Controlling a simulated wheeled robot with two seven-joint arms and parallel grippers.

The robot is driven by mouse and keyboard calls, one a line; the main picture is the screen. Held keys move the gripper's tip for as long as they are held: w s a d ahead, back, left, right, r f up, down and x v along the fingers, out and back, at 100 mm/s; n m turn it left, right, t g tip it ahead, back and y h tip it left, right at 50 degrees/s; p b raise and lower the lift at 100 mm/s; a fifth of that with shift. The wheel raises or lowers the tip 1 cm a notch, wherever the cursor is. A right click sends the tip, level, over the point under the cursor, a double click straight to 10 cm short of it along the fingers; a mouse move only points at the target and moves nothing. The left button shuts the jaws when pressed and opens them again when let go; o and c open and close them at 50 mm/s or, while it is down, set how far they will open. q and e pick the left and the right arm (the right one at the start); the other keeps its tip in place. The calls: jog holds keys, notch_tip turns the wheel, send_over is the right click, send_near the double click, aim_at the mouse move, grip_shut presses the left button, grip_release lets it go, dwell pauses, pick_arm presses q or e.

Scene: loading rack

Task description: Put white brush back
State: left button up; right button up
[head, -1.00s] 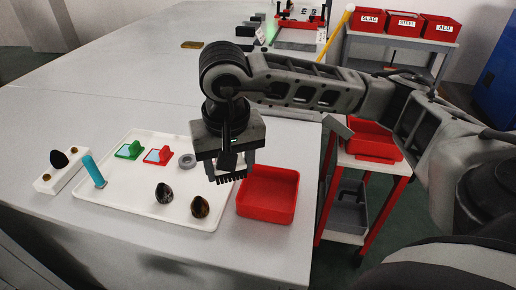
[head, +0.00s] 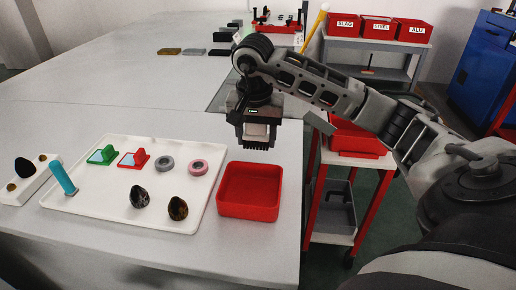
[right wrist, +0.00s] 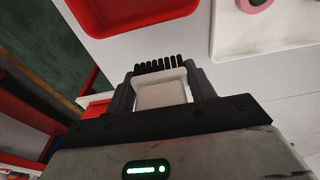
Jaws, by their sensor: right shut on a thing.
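My right gripper (head: 256,128) is shut on the white brush (head: 257,136) and holds it above the table, just beyond the back edge of the red bin (head: 248,211). The brush hangs with its black bristles pointing down. In the right wrist view the right gripper (right wrist: 163,84) has its fingers on both sides of the white brush body (right wrist: 162,95); the bristles stick out past the fingertips. My left gripper is not in view.
A white tray (head: 110,212) holds two rings, a green and a red piece, a teal cylinder and two dark oval pieces. A white block (head: 30,182) stands left of it. A red-framed cart (head: 313,200) stands past the table's right edge.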

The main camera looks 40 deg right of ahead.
aim_at(258, 160)
jog(key=shift+w+d+f, duration=0.2)
jog(key=shift+d+f, duration=0.2)
jog(key=shift+f, duration=0.15)
jog(key=shift+w+d+f+p, duration=0.1)
jog(key=shift+f+p, duration=0.1)
jog(key=shift+f, duration=0.7)
jog(key=shift+w+d+f+p, duration=0.1)
jog(key=shift+f+p, duration=0.1)
jog(key=shift+f, duration=0.7)
jog(key=shift+f, duration=0.2)
jog(key=o, duration=1)
jog(key=shift+o, duration=0.2)
jog(key=r, duration=0.4)
jog(key=s+a+r, duration=0.1)
jog(key=r, duration=0.7)
jog(key=shift+s+a+r, duration=0.15)
jog(key=shift+a, duration=0.05)
